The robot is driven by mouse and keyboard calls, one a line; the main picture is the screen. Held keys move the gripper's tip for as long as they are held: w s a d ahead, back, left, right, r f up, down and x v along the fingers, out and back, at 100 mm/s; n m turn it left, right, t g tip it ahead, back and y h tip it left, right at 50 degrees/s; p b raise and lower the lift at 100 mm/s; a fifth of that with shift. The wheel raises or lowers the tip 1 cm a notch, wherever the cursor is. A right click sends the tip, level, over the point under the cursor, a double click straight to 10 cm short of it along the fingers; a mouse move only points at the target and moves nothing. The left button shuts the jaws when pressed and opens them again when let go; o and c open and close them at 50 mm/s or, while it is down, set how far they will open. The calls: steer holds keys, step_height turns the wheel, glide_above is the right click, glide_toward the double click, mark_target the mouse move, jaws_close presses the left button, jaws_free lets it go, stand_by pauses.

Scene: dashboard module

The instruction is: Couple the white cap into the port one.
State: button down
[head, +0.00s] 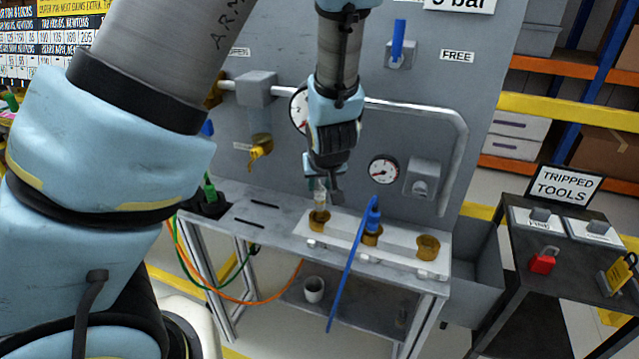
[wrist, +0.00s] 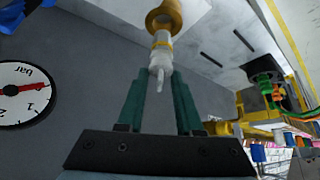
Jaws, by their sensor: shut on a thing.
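The white cap (wrist: 160,62) is between the green fingers of my gripper (wrist: 160,80) in the wrist view. Its far end lines up with a brass port (wrist: 164,16) and seems to meet it; I cannot tell how deep it sits. In the head view my gripper (head: 322,182) points down over the leftmost brass port (head: 319,220), with the pale cap (head: 320,201) below the fingers, roughly upright. No number is readable on the ports, so I cannot confirm which is port one.
A blue plug with a blue hose (head: 350,262) stands in the middle port. The right brass port (head: 428,246) looks empty. The white manifold (head: 398,247) lies on a grey bench before a panel with a gauge (head: 383,170) and pipe. A black cart (head: 545,230) stands at right.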

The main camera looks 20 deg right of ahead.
mark_target(321, 198)
steer(key=shift+f+b, duration=1.4)
steer(key=shift+f, duration=0.4)
steer(key=shift+f+b, duration=0.55)
steer(key=shift+f, duration=0.15)
stand_by(0.6)
steer(key=shift+c, duration=2.4)
jaws_free()
steer(key=shift+s+r, duration=0.1)
steer(key=p+v, duration=0.5)
steer(key=v, duration=0.4)
steer(key=a+r+g, duration=0.2)
steer(key=a+r, duration=0.1)
steer(key=a, duration=1.1)
steer(key=a+r+n+g+y, duration=0.1)
steer(key=a+r, duration=0.3)
steer(key=a, duration=1.1)
steer(key=shift+w+r+g+p, duration=0.25)
steer(key=shift+w+g+p, duration=0.15)
steer(key=shift+g, duration=0.5)
